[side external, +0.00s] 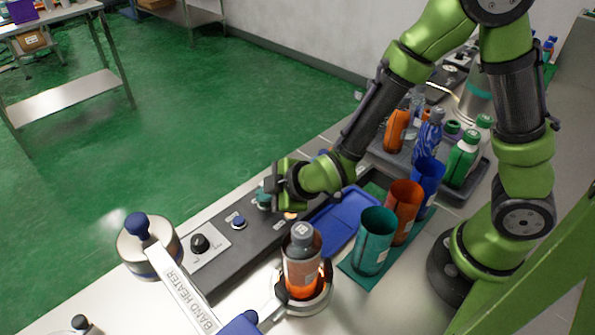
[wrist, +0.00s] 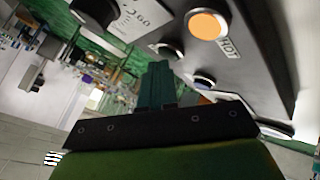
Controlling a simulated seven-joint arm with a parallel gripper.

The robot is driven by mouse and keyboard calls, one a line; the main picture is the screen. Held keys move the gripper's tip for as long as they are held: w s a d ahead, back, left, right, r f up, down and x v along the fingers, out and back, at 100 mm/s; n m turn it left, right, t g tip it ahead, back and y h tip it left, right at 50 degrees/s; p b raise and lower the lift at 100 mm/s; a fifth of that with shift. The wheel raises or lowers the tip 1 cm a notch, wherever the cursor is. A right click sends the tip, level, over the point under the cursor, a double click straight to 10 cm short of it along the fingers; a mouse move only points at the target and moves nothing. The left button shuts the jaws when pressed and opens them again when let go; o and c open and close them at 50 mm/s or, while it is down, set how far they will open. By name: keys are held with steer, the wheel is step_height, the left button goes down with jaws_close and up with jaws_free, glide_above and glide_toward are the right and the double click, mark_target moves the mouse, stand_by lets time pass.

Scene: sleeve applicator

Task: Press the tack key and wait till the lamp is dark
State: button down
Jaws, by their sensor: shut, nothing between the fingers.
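The dark control panel (side external: 215,265) runs along the bench and carries round keys and a lamp. The lamp (wrist: 207,25), labelled HOT, glows orange in the wrist view; an orange glow also shows beside my gripper in the side view. A blue key (side external: 238,222) stands clear of my gripper. In the wrist view one key (wrist: 203,80) sits right of my fingers and another (wrist: 167,50) just beyond their tips. I cannot read which is the tack key. My gripper (side external: 267,196) is shut and empty, low over the panel; contact with a key cannot be told.
A bottle (side external: 302,262) stands in a glowing heater ring (side external: 322,303) in front of the panel. Teal (side external: 374,240), orange and blue cups and a blue tray (side external: 345,215) stand right.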

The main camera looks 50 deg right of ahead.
mark_target(268, 204)
stand_by(0.3)
steer(key=shift+r, duration=0.8)
steer(key=shift+r, duration=2.55)
stand_by(4.3)
